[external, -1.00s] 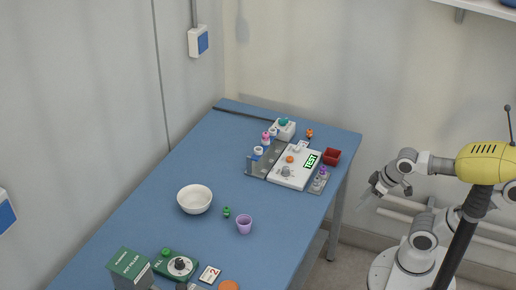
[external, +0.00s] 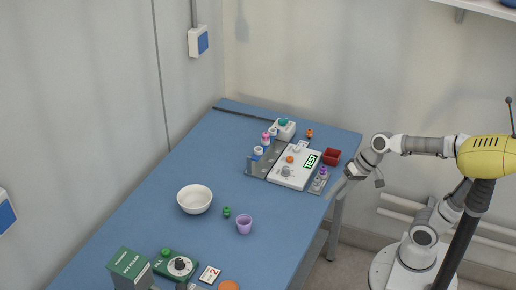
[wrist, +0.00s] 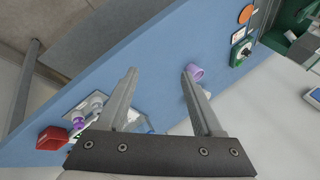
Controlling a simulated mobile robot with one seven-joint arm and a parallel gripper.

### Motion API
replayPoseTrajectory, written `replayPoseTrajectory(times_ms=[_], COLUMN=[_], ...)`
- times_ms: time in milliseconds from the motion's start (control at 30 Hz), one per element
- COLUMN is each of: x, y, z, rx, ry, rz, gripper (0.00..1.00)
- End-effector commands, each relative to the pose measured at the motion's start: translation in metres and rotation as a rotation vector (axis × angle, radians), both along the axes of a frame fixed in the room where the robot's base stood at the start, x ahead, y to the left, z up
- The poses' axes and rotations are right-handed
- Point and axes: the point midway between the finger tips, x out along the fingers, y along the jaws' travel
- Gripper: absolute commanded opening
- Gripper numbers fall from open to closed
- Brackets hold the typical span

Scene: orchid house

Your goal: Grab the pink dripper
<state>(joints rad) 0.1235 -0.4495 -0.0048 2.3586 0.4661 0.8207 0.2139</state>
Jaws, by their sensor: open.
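The pink dripper (external: 266,138) stands upright at the left side of the grey rack near the far end of the blue table, in the external view. I cannot make it out in the wrist view. My gripper (external: 358,186) is beside the table's right edge, well apart from the dripper. In the wrist view its two fingers (wrist: 159,72) are spread with nothing between them but blue table.
A white device with a green TEST display (external: 311,160), purple-topped droppers (external: 322,171) and a red box (external: 331,156) lie between my gripper and the dripper. A purple cup (external: 244,225) and white bowl (external: 195,199) stand nearer.

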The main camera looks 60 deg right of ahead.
Motion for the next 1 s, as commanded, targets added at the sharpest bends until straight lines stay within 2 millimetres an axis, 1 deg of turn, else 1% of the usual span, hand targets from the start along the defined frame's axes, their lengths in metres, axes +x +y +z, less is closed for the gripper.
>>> replayPoseTrajectory(times_ms=[33, 133, 267, 300, 367, 400, 467, 500, 567, 600, 667, 700, 800, 900, 1000], x=[0.019, 0.056, 0.105, 0.120, 0.141, 0.156, 0.176, 0.188, 0.205, 0.214, 0.225, 0.229, 0.231, 0.228, 0.231], y=[-0.001, -0.005, -0.028, -0.038, -0.056, -0.070, -0.094, -0.112, -0.140, -0.158, -0.186, -0.204, -0.245, -0.263, -0.269], z=[0.007, 0.016, 0.022, 0.023, 0.024, 0.024, 0.022, 0.021, 0.017, 0.013, 0.008, 0.004, -0.002, -0.001, -0.003], rx=[0.089, 0.281, 0.545, 0.627, 0.752, 0.835, 0.961, 1.046, 1.172, 1.253, 1.364, 1.434, 1.588, 1.661, 1.689], ry=[0.022, 0.058, 0.112, 0.129, 0.149, 0.161, 0.176, 0.184, 0.194, 0.199, 0.199, 0.198, 0.187, 0.181, 0.179], rz=[-0.090, -0.282, -0.560, -0.647, -0.778, -0.867, -0.997, -1.083, -1.209, -1.288, -1.391, -1.454, -1.561, -1.588, -1.597], gripper=[0.68, 0.68, 0.68, 0.68, 0.68, 0.68, 0.68, 0.68, 0.68, 0.68, 0.68, 0.68, 0.68, 0.68, 0.68])
